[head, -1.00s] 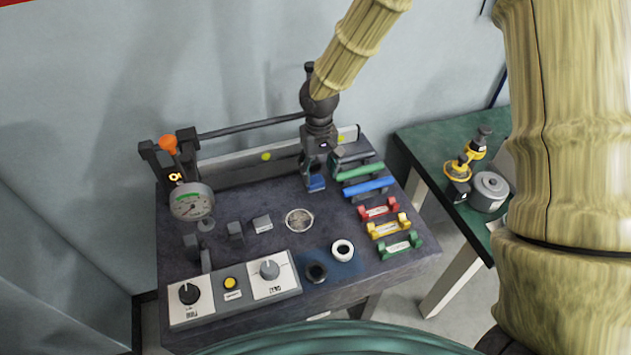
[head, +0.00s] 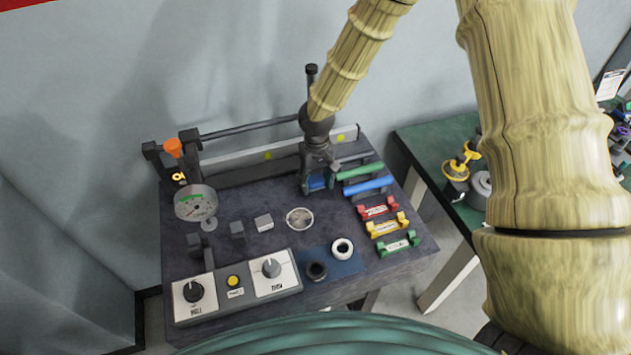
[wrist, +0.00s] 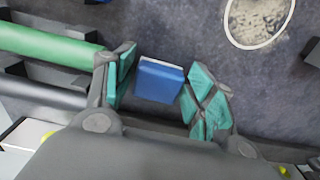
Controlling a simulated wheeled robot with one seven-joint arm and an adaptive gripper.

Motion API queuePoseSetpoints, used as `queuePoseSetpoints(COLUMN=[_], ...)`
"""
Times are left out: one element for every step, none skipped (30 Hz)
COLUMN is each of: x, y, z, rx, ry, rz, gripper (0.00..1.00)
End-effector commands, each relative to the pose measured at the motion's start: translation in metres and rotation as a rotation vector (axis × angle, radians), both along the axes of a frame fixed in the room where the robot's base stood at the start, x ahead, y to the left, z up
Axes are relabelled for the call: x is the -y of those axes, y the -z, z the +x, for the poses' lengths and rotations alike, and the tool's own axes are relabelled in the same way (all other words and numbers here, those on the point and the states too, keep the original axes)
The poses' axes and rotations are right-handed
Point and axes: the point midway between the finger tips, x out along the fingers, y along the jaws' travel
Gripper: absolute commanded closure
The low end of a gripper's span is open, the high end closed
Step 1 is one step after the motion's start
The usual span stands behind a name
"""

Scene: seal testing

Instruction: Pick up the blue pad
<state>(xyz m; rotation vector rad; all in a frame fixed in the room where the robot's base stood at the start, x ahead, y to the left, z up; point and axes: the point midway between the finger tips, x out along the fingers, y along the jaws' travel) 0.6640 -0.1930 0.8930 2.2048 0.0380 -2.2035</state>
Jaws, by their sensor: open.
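The blue pad (wrist: 159,82) is a small block with a pale edge on the dark bench top. In the wrist view it lies between the two teal-padded fingers of my gripper (wrist: 160,95), with a visible gap on each side. My gripper is open and points down at the bench. In the head view my gripper (head: 318,184) is at the back middle of the bench, and the blue pad (head: 317,183) shows partly between its fingers. Whether the fingertips touch the bench is hard to tell.
Green rod (head: 360,171) and blue rod (head: 368,186) lie on holders close to the right of my gripper. A round disc (head: 299,219) lies in front. Gauge (head: 196,203), knob panel (head: 236,287) and a rear rail (head: 250,128) surround the bench. A green side table (head: 425,150) stands right.

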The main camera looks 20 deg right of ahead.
Motion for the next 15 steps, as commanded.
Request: queuePoseSetpoints(x=[0.0001, 0.0002, 0.0002, 0.0002, 0.0002, 0.0002, 0.0002, 0.0002, 0.0002, 0.0002, 0.0002, 0.0002, 0.0002, 0.0002, 0.0002], y=[0.0002, 0.0001, 0.0001, 0.0000, 0.0000, -0.0001, -0.0001, -0.0001, -0.0002, -0.0003, -0.0003, -0.0003, -0.0003, -0.0004, -0.0006], z=[0.0000, 0.0000, 0.0000, 0.0000, 0.0000, 0.0000, 0.0000, 0.0000, 0.0001, 0.0001, 0.0001, 0.0001, 0.0000, 0.0001, 0.0001], rx=[0.000, 0.000, 0.000, 0.000, 0.000, 0.000, 0.000, 0.000, 0.000, 0.000, 0.000, 0.000, 0.000, 0.000, 0.000], ry=[0.000, 0.000, 0.000, 0.000, 0.000, 0.000, 0.000, 0.000, 0.000, 0.000, 0.000, 0.000, 0.000, 0.000, 0.000], rz=[0.000, 0.000, 0.000, 0.000, 0.000, 0.000, 0.000, 0.000, 0.000, 0.000, 0.000, 0.000, 0.000, 0.000, 0.000], gripper=[0.46, 0.52, 0.59, 0.65, 0.70, 0.77, 0.80, 0.80, 0.84, 0.84, 0.84, 0.84, 0.84, 0.84, 0.84])
